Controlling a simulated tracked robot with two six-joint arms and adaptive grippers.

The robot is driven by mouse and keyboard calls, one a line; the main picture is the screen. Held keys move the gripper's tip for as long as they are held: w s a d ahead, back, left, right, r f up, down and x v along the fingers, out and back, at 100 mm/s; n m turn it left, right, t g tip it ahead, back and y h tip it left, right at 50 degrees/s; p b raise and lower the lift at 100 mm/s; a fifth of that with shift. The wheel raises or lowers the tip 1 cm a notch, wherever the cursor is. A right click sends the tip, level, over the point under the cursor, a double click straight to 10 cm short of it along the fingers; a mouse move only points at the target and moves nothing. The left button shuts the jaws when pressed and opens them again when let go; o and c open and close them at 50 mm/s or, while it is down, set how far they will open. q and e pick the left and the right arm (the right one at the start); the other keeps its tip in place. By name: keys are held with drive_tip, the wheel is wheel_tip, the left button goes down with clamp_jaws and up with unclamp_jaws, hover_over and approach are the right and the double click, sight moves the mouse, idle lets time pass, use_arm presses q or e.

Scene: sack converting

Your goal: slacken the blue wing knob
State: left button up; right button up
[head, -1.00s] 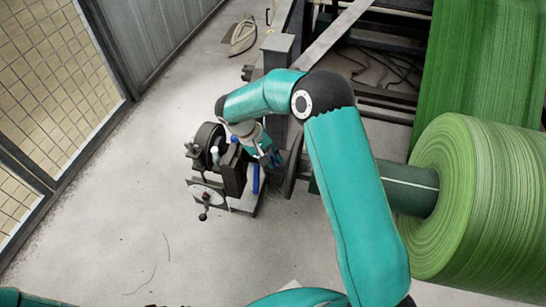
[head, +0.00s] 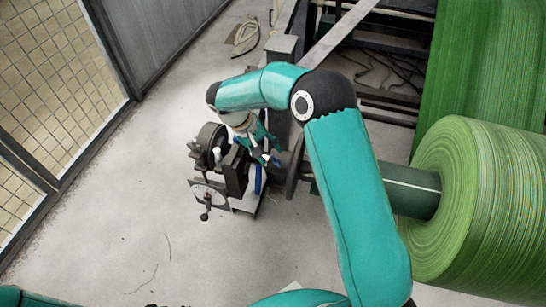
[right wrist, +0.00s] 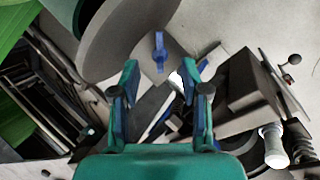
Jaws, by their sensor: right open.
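The blue wing knob (right wrist: 159,52) shows in the right wrist view, upright on a grey surface just beyond my fingertips. I cannot pick it out for certain in the head view, where my gripper covers that area. My right gripper (right wrist: 159,72) is open, with one teal finger on each side and nothing between the tips. The knob lies roughly centred between the fingers and apart from them. In the head view my right gripper (head: 270,159) hangs over the right side of the small machine (head: 236,172). My left gripper is out of view.
A blue bar (head: 258,179) lies along the machine's right side. A lever with a dark ball (head: 205,216) stands at its front. Open floor (head: 120,215) lies left, before a mesh fence (head: 50,90).

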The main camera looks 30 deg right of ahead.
drive_tip(key=v, duration=0.7)
drive_tip(key=shift+r, duration=0.25)
drive_tip(key=shift+w+a, duration=0.1)
drive_tip(key=shift+a, duration=0.05)
drive_tip(key=s+a+f+n+y, duration=0.1)
drive_tip(key=s+a+f+y, duration=0.25)
drive_tip(key=f, duration=0.55)
drive_tip(key=s+a+f+n+y, duration=0.25)
drive_tip(key=a+f, duration=0.25)
drive_tip(key=f, duration=0.3)
drive_tip(key=s+a+f+m+t+y, duration=0.1)
drive_tip(key=s+a+f+m+t, duration=0.15)
drive_tip(key=s+f, duration=0.4)
drive_tip(key=s+a+f+m+t+y, duration=0.1)
drive_tip(key=s+a+f+y, duration=0.15)
drive_tip(key=s, duration=0.75)
wheel_tip(320, 180, up, 19)
drive_tip(key=p, duration=1.9)
drive_tip(key=shift+s+d+h, duration=0.15)
drive_tip(key=shift+s+h, duration=0.15)
drive_tip(key=shift+h, duration=0.15)
